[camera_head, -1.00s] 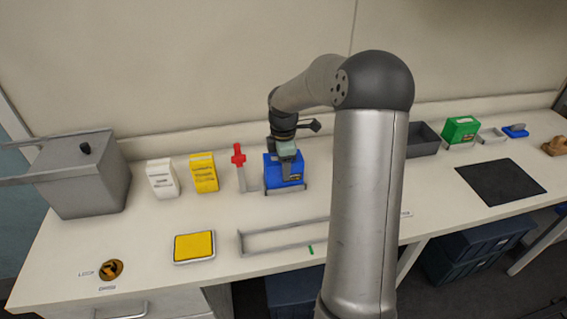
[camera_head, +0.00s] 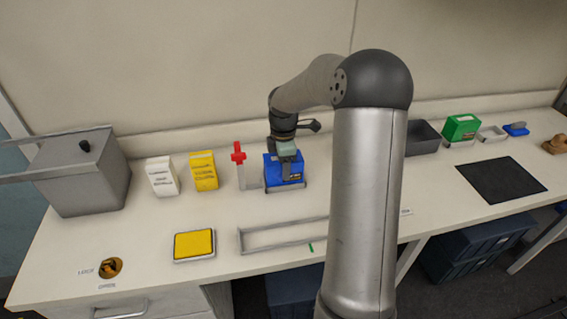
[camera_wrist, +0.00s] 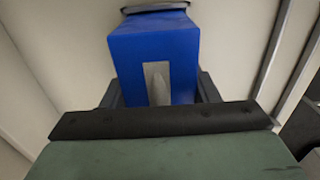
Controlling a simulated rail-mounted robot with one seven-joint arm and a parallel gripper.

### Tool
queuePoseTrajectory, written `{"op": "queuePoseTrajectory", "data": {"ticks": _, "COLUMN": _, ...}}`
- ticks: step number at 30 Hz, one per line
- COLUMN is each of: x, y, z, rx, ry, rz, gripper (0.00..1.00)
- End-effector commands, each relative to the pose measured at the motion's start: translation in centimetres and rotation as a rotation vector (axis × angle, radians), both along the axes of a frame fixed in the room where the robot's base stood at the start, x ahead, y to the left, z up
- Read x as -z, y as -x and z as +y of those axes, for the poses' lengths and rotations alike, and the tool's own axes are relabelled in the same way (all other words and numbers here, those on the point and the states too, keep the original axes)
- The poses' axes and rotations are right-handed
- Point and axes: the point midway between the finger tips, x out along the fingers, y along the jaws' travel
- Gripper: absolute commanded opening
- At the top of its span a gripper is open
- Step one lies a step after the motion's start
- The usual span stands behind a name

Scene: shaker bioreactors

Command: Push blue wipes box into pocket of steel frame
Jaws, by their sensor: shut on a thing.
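The blue wipes box (camera_head: 272,173) stands near the back of the bench, right of a red-topped holder. In the wrist view the box (camera_wrist: 190,48) fills the upper middle, with a pale slot on its near face. A grey steel edge (camera_head: 290,188) runs along the foot of the box; I cannot tell how deep the box sits in it. My gripper (camera_head: 287,176) comes down over the box and is shut on it. In the wrist view the dark fingers of my gripper (camera_wrist: 158,92) lie on both sides of the box.
White (camera_head: 161,177) and yellow (camera_head: 204,172) boxes and the red-topped holder (camera_head: 238,153) stand to the left. An empty long steel frame (camera_head: 262,246) lies in front, beside a yellow pad (camera_head: 193,244). A grey bin (camera_head: 423,138) stands to the right.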

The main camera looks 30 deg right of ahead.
Motion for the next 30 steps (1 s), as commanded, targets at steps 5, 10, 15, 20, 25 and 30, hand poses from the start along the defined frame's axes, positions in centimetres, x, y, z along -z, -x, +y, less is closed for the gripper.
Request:
{"op": "queuePoseTrajectory", "data": {"ticks": 5, "x": 0.1, "y": 0.0, "z": 0.0, "rx": 0.0, "ry": 0.0, "rz": 0.0, "gripper": 0.57}}
{"op": "queuePoseTrajectory", "data": {"ticks": 10, "x": 0.1, "y": 0.0, "z": 0.0, "rx": 0.0, "ry": 0.0, "rz": 0.0, "gripper": 0.8}}
{"op": "queuePoseTrajectory", "data": {"ticks": 15, "x": 0.1, "y": 0.0, "z": 0.0, "rx": 0.0, "ry": 0.0, "rz": 0.001, "gripper": 0.8}}
{"op": "queuePoseTrajectory", "data": {"ticks": 20, "x": -0.8, "y": 0.0, "z": 0.0, "rx": 0.002, "ry": 0.0, "rz": -0.002, "gripper": 0.8}}
{"op": "queuePoseTrajectory", "data": {"ticks": 25, "x": -4.0, "y": -0.1, "z": -0.1, "rx": 0.001, "ry": 0.003, "rz": -0.004, "gripper": 0.8}}
{"op": "queuePoseTrajectory", "data": {"ticks": 30, "x": -8.3, "y": -0.1, "z": -0.1, "rx": 0.001, "ry": 0.002, "rz": -0.006, "gripper": 0.8}}
